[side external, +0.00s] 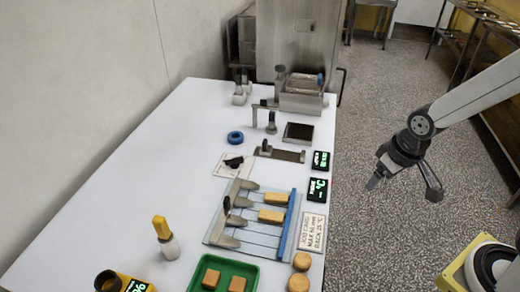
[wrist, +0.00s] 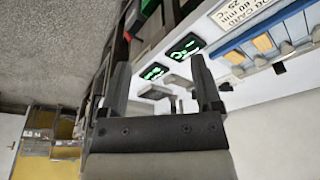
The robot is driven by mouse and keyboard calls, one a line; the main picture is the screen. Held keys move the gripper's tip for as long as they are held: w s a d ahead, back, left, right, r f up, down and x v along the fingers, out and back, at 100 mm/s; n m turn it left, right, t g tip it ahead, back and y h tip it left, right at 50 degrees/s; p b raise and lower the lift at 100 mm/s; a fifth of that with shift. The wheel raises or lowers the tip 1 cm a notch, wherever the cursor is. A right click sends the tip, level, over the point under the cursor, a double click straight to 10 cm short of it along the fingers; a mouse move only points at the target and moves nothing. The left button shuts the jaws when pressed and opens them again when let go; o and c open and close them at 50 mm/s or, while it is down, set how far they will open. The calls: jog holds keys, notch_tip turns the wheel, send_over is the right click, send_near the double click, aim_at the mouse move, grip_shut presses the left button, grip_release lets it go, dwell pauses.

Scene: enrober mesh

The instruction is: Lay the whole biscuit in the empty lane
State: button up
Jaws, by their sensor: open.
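The lane rack (side external: 287,228), with a blue bar along its right side, lies on the white table. Two oblong tan biscuits, an upper one (side external: 278,198) and a lower one (side external: 271,215), lie in its lanes; the nearest lane shows no biscuit. Two squarish biscuits (side external: 211,279) (side external: 237,284) lie in a green tray (side external: 250,266), and two round biscuits (side external: 302,261) (side external: 298,282) lie right of it. I cannot tell which loose biscuit is whole. My gripper (side external: 403,190) is open and empty, off the table's right side. In the wrist view its fingers (wrist: 160,65) stand apart.
A job card (side external: 312,233) and two green-lit displays (side external: 317,189) (side external: 320,160) lie along the right edge. A yellow-topped bottle (side external: 165,238) stands left of the rack. A blue ring (side external: 235,138) and a steel machine (side external: 301,98) are farther back.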

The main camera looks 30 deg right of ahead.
jog(key=shift+a, duration=0.1)
jog(key=w+a+f+n+g+y, duration=0.1)
jog(key=w+a+n, duration=0.1)
jog(key=a+n, duration=0.65)
jog(key=w+a+f+n+g+y, duration=0.1)
jog(key=w+a+n+g, duration=0.15)
jog(key=a+n, duration=0.65)
jog(key=s+a+f+n, duration=0.1)
jog(key=s+a+n, duration=0.1)
jog(key=a, duration=0.5)
jog(key=s+a+f+n+g, duration=0.1)
jog(key=s+a+n, duration=0.2)
jog(key=a, duration=0.5)
jog(key=s+a+f+n+g+y, duration=0.1)
jog(key=s+a+n, duration=0.1)
jog(key=a+n, duration=0.2)
jog(key=shift+s+a+f+n, duration=0.1)
jog(key=shift+s+a+n, duration=0.05)
jog(key=shift+a, duration=0.7)
jog(key=shift+s+a+f+n, duration=0.1)
jog(key=shift+a, duration=0.75)
jog(key=shift+x, duration=1.25)
jog(key=shift+x, duration=2.6)
jog(key=shift+r, duration=0.1)
